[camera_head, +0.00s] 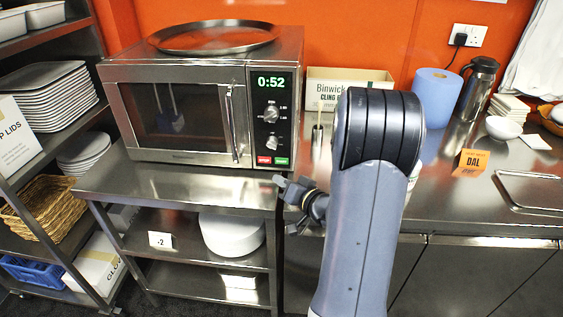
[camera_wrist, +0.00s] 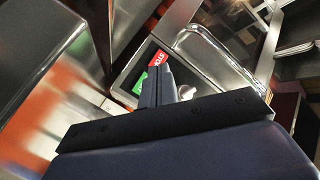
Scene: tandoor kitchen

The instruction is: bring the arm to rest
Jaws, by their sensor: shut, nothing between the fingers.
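My arm rises from the bottom of the head view, bends at a dark joint, and reaches forward to the left. My gripper (camera_head: 280,182) is small in that view, in front of and a little below the microwave's lower right corner. In the wrist view my gripper (camera_wrist: 157,86) is shut with nothing between its fingers. The microwave (camera_head: 178,112) stands on a steel table with its door closed; its display (camera_head: 271,82) reads 0:52. Its red and green buttons show just beyond the fingertips in the wrist view (camera_wrist: 148,72). I cannot tell whether the fingers touch anything.
A round tray (camera_head: 213,37) lies on the microwave. Right of my arm, the steel counter (camera_head: 440,215) holds a blue paper roll (camera_head: 437,97), a steel flask (camera_head: 476,88), a white bowl (camera_head: 503,127) and an orange DAL card (camera_head: 472,162). A loaded shelf rack (camera_head: 88,40) stands left.

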